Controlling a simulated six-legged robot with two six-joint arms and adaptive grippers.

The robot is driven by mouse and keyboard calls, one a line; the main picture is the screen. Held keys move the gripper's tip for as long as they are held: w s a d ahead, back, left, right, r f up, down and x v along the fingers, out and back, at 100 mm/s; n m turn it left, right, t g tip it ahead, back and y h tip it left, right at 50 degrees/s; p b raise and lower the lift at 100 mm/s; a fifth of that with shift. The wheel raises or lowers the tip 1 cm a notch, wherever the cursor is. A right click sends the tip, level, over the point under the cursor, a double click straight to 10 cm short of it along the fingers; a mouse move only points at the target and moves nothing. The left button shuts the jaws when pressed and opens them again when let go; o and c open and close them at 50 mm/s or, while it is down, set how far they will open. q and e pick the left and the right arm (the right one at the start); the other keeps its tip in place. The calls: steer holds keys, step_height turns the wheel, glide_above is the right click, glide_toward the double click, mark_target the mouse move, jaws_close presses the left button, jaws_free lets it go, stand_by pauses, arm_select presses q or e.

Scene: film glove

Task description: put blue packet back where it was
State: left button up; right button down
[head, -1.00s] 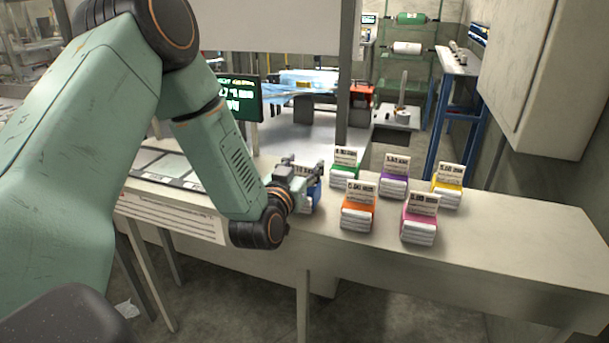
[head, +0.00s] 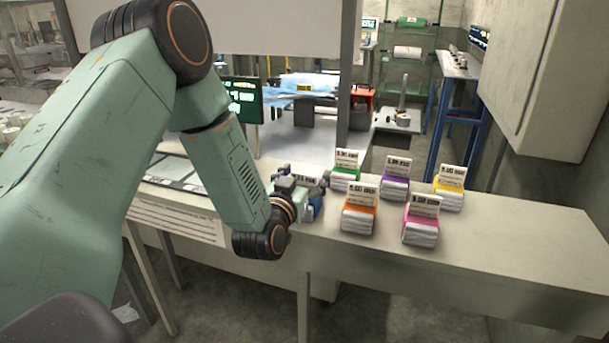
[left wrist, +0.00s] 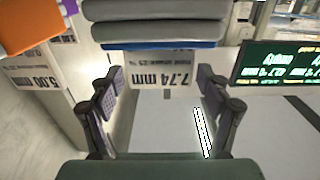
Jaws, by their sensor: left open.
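The blue packet (head: 314,209) stands on the bench at the left end of the group of packets, partly hidden behind my left gripper (head: 303,184). In the left wrist view, which looks upside down, its grey layers, blue edge (left wrist: 160,45) and white 7.74 mm label (left wrist: 150,68) are at the top. My left gripper's fingers (left wrist: 162,98) are spread apart with nothing held between them. The label shows ahead of and between the fingertips; I cannot tell the exact gap. My right gripper is not in view.
Green (head: 346,172), purple (head: 396,186), orange (head: 359,216), pink (head: 421,228) and yellow (head: 449,196) packets stand close to the right. A dark screen (head: 242,98) is behind my arm. The bench (head: 520,240) is clear at the right.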

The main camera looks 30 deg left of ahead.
arm_select(q)
steer(key=shift+r, duration=0.2)
steer(key=p+v, duration=0.1)
steer(key=v, duration=1.1)
steer(key=shift+w, duration=0.1)
